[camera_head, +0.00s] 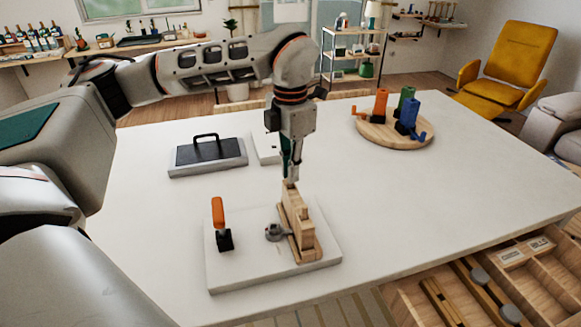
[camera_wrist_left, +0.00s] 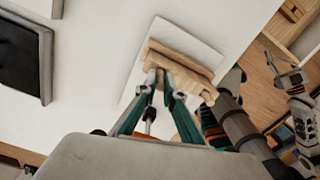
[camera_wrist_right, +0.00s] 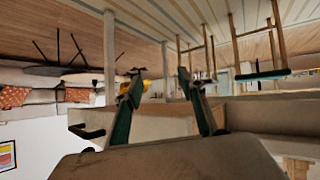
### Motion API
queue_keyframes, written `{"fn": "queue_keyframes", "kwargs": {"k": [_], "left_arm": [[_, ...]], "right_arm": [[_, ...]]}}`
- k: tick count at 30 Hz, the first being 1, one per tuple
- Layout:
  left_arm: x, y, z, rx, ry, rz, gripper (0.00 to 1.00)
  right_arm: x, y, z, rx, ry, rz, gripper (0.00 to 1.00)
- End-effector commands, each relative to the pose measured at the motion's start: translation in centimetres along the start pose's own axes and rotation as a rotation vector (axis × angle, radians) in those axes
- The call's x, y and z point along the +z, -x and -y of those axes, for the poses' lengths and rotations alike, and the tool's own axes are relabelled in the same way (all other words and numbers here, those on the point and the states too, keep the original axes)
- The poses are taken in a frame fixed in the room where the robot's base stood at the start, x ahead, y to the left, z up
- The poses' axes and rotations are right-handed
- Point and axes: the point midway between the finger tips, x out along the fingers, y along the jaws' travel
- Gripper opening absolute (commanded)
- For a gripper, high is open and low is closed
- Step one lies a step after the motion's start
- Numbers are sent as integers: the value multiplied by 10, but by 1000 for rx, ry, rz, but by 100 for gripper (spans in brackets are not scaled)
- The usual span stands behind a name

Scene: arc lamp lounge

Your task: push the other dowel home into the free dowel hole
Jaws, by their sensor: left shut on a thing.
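A pale wooden block (camera_head: 306,238) stands on edge in a low wooden holder on a light grey fixture board (camera_head: 235,275). The block also shows in the left wrist view (camera_wrist_left: 190,65). My left gripper (camera_head: 291,178) points down at the far end of the block. It is shut on a small dowel, which its fingers mostly hide. In the left wrist view the fingertips (camera_wrist_left: 164,92) are close against the block's edge. The dowel holes and the other dowel cannot be made out. My right gripper (camera_wrist_right: 160,92) is open and empty, away from the table.
An orange-handled clamp (camera_head: 218,215) and a grey round knob (camera_head: 275,232) sit on the board left of the block. A dark pad with a handle (camera_head: 207,155) lies behind. A round wooden tray (camera_head: 385,138) holds coloured tools. An open drawer (camera_head: 470,295) is front right.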

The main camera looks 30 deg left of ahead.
Motion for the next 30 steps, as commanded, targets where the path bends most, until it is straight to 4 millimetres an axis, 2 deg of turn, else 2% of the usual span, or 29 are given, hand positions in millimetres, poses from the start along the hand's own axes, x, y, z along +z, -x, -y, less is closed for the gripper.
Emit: {"fn": "queue_keyframes", "kwargs": {"k": [27,30], "left_arm": [[0,-21,0,0,1,0,0],[0,-21,0,0,1,0,28]], "right_arm": [[8,-5,1,0,0,2,40],[8,-5,1,0,0,2,40]]}}
